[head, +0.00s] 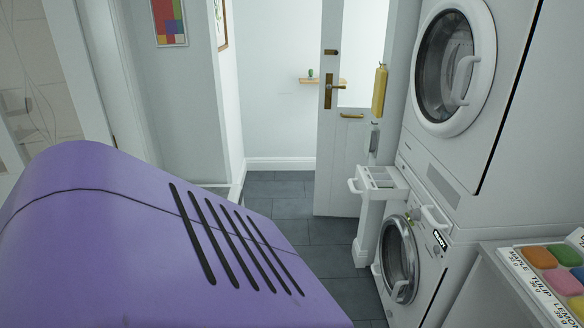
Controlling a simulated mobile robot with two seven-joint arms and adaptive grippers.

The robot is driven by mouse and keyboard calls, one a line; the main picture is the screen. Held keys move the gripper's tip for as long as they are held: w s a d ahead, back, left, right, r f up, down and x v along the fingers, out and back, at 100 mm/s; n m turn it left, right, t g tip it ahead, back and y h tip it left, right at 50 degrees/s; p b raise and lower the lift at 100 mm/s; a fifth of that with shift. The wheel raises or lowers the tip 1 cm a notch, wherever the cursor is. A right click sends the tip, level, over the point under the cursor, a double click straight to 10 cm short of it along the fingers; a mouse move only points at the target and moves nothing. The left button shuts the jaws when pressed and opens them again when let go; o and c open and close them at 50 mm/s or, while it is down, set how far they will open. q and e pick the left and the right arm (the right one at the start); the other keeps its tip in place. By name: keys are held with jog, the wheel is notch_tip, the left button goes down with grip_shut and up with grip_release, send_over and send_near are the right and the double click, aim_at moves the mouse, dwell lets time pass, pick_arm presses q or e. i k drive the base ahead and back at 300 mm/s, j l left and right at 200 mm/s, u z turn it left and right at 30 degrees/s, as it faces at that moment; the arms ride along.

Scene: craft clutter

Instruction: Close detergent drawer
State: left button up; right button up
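The detergent drawer (378,178) is white with open compartments on top. It sticks out to the left from the upper front of the lower washing machine (437,255), so it stands open. A white bar handle (358,186) is at its outer end. The machine's round door (400,258) below has a chrome ring and looks shut. Neither of my grippers shows in the head view, and nothing is seen touching the drawer.
A second machine (455,70) with a round door is stacked above. A white door (345,150) stands open behind the drawer. Dark floor tiles (285,195) are clear left of the machines. A counter at lower right bears a tray (530,283) of coloured blocks.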

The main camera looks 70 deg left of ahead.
aim_at(374, 184)
jog(key=u, duration=1.65)
jog(key=i+l, duration=0.15)
